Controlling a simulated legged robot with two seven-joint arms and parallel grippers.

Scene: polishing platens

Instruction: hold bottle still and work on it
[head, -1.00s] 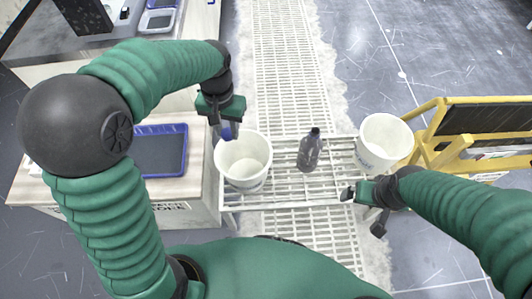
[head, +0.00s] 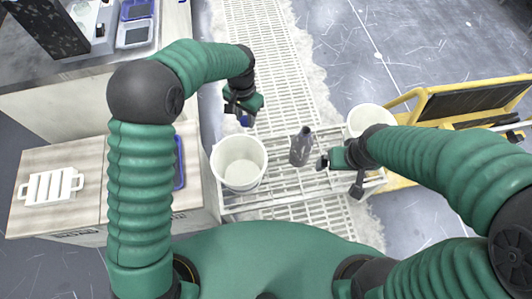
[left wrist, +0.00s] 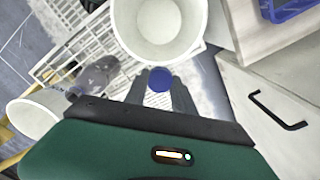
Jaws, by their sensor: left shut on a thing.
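A translucent grey bottle (head: 301,149) stands on the white slatted rack in the head view. It also shows in the left wrist view (left wrist: 100,74). My left gripper (head: 241,115) is beyond and left of the bottle, near the far rim of the left white bucket. It is shut on a blue round thing (left wrist: 160,79), which shows between its dark fingers in the left wrist view. My right gripper (head: 323,162) is close to the right side of the bottle. Its fingers are too small to tell whether they are open or touching the bottle.
One white bucket (head: 239,143) stands left of the bottle. Another white bucket (head: 371,113) at right is partly hidden by my right arm. A yellow frame (head: 408,98) stands further right. A counter at left bears a white rack (head: 50,187) and a blue-rimmed tray (head: 179,160).

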